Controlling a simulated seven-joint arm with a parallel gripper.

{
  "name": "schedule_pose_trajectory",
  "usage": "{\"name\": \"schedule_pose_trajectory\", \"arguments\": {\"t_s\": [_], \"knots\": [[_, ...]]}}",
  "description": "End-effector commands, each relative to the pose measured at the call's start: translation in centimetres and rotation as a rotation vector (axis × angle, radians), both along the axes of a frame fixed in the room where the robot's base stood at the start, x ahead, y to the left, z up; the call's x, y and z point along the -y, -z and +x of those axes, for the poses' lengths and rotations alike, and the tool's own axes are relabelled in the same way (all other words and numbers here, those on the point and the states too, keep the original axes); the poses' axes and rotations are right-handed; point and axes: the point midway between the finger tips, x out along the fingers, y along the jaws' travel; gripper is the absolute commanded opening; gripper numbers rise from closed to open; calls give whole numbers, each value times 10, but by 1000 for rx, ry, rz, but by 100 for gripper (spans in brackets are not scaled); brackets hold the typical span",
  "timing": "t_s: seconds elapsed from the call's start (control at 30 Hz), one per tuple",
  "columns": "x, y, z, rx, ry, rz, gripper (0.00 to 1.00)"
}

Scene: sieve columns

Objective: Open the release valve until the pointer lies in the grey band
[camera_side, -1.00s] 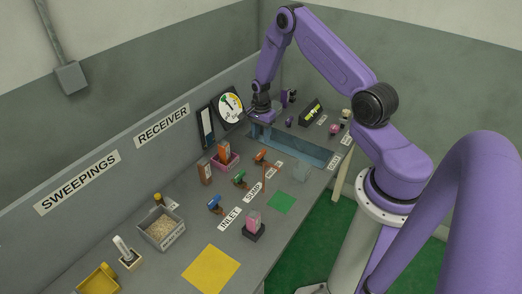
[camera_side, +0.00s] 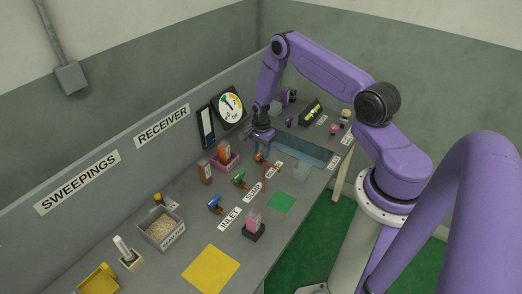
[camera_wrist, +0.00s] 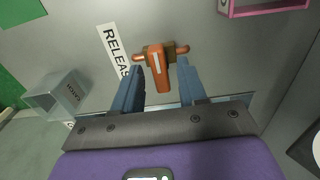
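The release valve has an orange handle on a brass body, seen in the wrist view (camera_wrist: 157,68) beside the RELEASE label (camera_wrist: 113,48). In the side view its orange handle (camera_side: 259,157) shows just below my gripper (camera_side: 261,148). In the wrist view my gripper (camera_wrist: 159,82) is open, with one blue finger on each side of the handle's end; whether either finger touches it I cannot tell. The round gauge (camera_side: 231,107) with coloured bands stands at the back wall; its pointer is too small to read against the grey band.
A green valve (camera_side: 239,178) and a blue valve (camera_side: 214,203) stand in line to the left. A pink tray (camera_side: 225,163) with an orange-brown block is close behind. A clear box (camera_side: 300,173) marked CATCH (camera_wrist: 55,95) stands to the right of the release valve.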

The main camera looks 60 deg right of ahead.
Motion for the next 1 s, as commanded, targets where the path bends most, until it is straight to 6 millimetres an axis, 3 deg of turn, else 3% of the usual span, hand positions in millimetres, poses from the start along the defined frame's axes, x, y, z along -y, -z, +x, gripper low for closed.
{"name": "schedule_pose_trajectory", "arguments": {"t_s": [0.03, 0.1, 0.13, 0.57, 1.0], "knots": [[0, 0, 0, 0, 0, 0, 24], [0, 0, 0, 0, 0, 0, 1], [0, 0, 0, 0, 0, 0, 0], [-1, 0, 0, -1, -64, 0, 0], [-1, -1, 0, -1, -413, 0, 0]]}}
